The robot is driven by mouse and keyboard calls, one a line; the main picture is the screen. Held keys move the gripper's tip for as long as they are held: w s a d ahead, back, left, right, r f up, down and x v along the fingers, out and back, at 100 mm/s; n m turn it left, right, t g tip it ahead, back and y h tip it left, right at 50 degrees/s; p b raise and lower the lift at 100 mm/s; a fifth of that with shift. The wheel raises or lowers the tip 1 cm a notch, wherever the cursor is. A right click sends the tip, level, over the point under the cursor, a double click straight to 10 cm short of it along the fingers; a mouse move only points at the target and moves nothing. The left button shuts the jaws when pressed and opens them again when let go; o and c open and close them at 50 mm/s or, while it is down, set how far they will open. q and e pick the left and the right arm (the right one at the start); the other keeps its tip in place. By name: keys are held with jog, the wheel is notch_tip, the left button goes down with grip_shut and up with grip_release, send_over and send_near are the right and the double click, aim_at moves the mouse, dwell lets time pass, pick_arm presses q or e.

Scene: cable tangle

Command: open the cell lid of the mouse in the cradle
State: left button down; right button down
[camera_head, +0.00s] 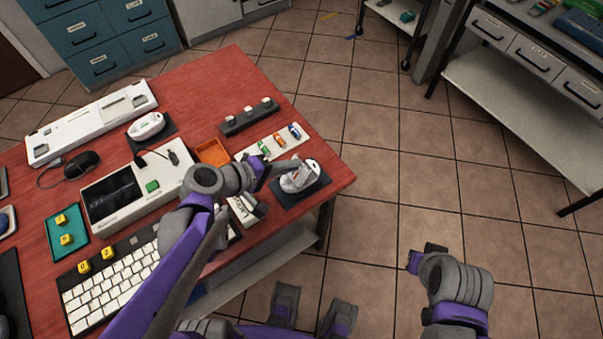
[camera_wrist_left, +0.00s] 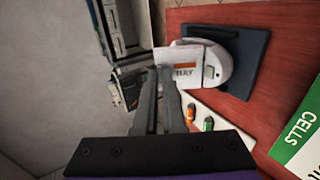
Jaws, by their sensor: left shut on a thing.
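The white mouse (camera_head: 312,168) sits in its dark cradle (camera_head: 318,183) near the red table's right corner. In the left wrist view the mouse (camera_wrist_left: 218,62) lies on the dark pad of the cradle (camera_wrist_left: 256,55). A white lid panel (camera_wrist_left: 182,72) with lettering ending in "ERY" and an orange band stands at the mouse's near side. My left gripper (camera_head: 292,175) is shut on this panel, its fingers (camera_wrist_left: 158,85) partly covering it. Whether the panel is still joined to the mouse cannot be told. My right gripper (camera_head: 424,256) is over the floor, away from the table; its jaw gap is unclear.
A white holder (camera_head: 268,146) with green, orange and blue cells lies beside the cradle, close to an orange tray (camera_head: 213,152). A black rack (camera_head: 247,118) stands behind. A second white mouse (camera_head: 147,126) and a device with a dark screen (camera_head: 112,196) are farther left. Open floor lies right.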

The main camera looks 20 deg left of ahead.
pick_arm(q)
jog(key=shift+s+t, duration=0.2)
jog(key=shift+t, duration=0.1)
jog(key=shift+a, duration=0.1)
jog(key=shift+s+a+f, duration=0.15)
jog(key=shift+s+a, duration=0.15)
jog(key=shift+s, duration=0.25)
jog(key=shift+s+a+f, duration=0.25)
jog(key=shift+s+a, duration=0.15)
jog(key=shift+s, duration=0.05)
jog(key=c, duration=1.6)
grip_release()
jog(key=c, duration=1.6)
grip_release()
